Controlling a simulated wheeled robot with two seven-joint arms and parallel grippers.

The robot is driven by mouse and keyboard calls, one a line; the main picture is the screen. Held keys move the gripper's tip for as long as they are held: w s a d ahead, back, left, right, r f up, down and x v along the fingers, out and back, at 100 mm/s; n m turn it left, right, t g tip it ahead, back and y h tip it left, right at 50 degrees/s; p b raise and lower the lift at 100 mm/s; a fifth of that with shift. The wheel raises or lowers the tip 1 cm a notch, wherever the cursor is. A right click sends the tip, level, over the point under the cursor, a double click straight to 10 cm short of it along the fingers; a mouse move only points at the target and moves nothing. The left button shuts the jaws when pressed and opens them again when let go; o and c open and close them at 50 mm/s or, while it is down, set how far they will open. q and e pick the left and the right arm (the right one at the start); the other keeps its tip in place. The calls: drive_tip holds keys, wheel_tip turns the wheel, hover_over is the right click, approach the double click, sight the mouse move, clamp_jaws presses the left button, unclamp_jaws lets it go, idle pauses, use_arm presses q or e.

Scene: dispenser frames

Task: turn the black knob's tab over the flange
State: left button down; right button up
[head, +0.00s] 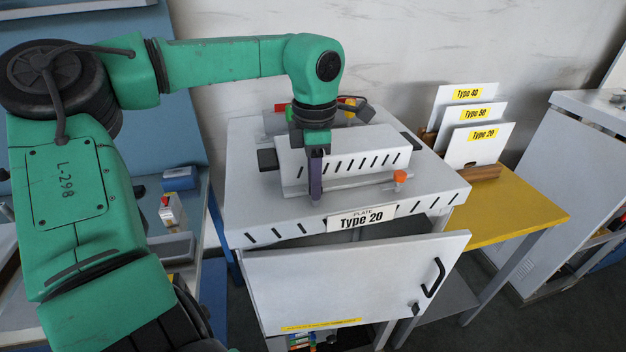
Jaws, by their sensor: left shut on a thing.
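My left gripper (316,197) points straight down at the front of the white dispenser top, at the left end of a thin pale flange strip (352,187). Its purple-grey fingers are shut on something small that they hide. By its place this is the black knob, but I cannot make out the knob or its tab. An orange knob (400,176) sits at the right end of the strip. The slotted white housing (345,160) stands just behind the strip. My right gripper is not in view.
A "Type 20" plate (361,217) is on the front edge. Below it a white front panel (350,280) with a black handle (433,278) stands out. Type cards (478,144) stand in a wooden holder at the right, on a yellow table (520,215) with free room.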

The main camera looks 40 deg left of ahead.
use_arm(q)
drive_tip(key=shift+m, duration=1)
drive_tip(key=c, duration=0.6)
unclamp_jaws()
drive_tip(key=shift+w+d, duration=0.15)
drive_tip(key=shift+w, duration=0.05)
drive_tip(key=shift+r, duration=0.4)
wheel_tip(320, 180, up, 14)
drive_tip(key=shift+f+b, duration=0.2)
drive_tip(key=shift+b, duration=0.5)
